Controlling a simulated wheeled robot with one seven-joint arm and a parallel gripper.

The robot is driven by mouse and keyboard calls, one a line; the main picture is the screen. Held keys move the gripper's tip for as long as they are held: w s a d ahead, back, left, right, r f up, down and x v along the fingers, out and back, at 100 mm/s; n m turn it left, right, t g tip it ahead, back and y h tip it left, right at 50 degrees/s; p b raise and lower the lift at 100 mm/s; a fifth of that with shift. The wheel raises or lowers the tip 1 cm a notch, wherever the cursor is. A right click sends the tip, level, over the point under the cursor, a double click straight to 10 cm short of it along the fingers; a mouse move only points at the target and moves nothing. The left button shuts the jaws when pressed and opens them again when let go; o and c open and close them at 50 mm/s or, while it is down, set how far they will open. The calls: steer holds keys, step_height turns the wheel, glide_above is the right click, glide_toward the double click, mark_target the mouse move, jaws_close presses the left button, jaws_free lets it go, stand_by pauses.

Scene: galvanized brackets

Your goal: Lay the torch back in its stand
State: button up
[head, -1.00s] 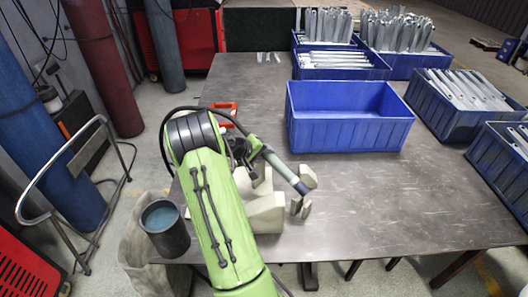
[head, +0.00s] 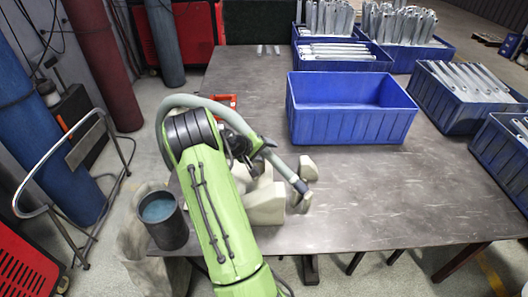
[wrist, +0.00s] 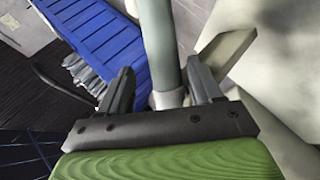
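A pale plate and a large pale surface fill the right of that view. In the head view my arm hides most of my gripper and part of the blocks.
An empty blue bin (head: 352,128) stands on the dark table (head: 400,205). Bins with metal brackets (head: 465,88) stand behind it and to its right. The front right tabletop is clear.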

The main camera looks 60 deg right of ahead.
steer(key=p+v, duration=0.3)
steer(key=v, duration=1.2)
steer(key=shift+a+r, duration=0.25)
steer(key=shift+w, duration=0.15)
steer(key=a+r+n+t+y+p, duration=0.1)
steer(key=a+r+t+y, duration=0.2)
steer(key=a+r, duration=0.5)
steer(key=a+r+n+t+y+p, duration=0.2)
steer(key=a+r+t, duration=0.15)
steer(key=a, duration=0.95)
steer(key=s+a+r+n+t+y, duration=0.1)
steer(key=s+a+n+y, duration=0.1)
steer(key=s+a, duration=0.3)
steer(key=s+a+r+n+t+y+p, duration=0.1)
steer(key=s+a, duration=0.4)
steer(key=a, duration=0.5)
steer(key=shift+s+a+r+n+t+y, duration=0.25)
steer(key=shift+a+r+n+t+y, duration=0.1)
steer(key=shift+r+n+y, duration=0.3)
